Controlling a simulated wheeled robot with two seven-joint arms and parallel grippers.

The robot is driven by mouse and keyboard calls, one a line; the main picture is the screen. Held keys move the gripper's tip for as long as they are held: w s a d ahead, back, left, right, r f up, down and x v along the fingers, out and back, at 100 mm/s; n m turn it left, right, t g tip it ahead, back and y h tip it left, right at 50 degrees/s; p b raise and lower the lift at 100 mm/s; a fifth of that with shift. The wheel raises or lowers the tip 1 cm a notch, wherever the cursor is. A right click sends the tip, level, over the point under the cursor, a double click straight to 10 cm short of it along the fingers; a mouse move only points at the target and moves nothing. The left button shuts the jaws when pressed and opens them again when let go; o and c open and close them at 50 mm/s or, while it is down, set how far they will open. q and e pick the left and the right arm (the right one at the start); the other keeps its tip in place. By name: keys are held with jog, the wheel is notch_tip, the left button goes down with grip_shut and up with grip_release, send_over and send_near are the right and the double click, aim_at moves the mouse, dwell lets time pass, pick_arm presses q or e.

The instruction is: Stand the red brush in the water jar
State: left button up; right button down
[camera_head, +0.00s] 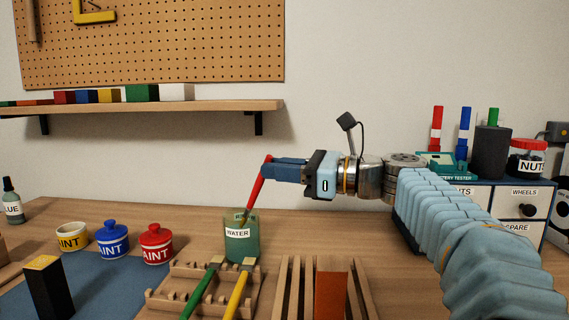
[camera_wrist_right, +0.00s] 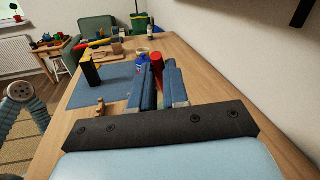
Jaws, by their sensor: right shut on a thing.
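My right gripper (camera_head: 268,168) comes in from the right and is shut on the upper end of the red brush (camera_head: 256,190). The brush slants down and left-to-right reversed, its lower end at the mouth of the green water jar (camera_head: 241,250). The tip looks to be inside the rim, but its depth is hidden by the jar wall. The jar stands upright on the table, labelled WATER. In the right wrist view the brush's red end (camera_wrist_right: 157,62) shows between the fingers (camera_wrist_right: 158,88); the jar is hidden there. My left gripper is not in view.
A wooden brush rack (camera_head: 171,300) with green and yellow brushes stands in front of the jar, beside a slatted rack (camera_head: 291,295). Yellow, blue (camera_head: 112,241) and red (camera_head: 155,244) paint pots stand left. A labelled drawer unit (camera_head: 517,194) is right. A shelf (camera_head: 190,106) hangs behind.

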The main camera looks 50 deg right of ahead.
notch_tip(320, 180, down, 6)
jog(key=w+b, duration=0.3)
jog(key=shift+a, duration=0.2)
jog(key=c, duration=1.1)
grip_release()
jog(key=shift+o, duration=0.2)
jog(key=shift+s, duration=0.1)
jog(key=shift+s+d+r+p, duration=0.35)
jog(key=shift+s, duration=0.4)
jog(key=shift+s+d+r+p, duration=0.3)
jog(key=shift+s+d, duration=0.05)
jog(key=shift+s, duration=0.4)
jog(key=shift+s+d+r+p, duration=0.35)
jog(key=shift+s, duration=0.4)
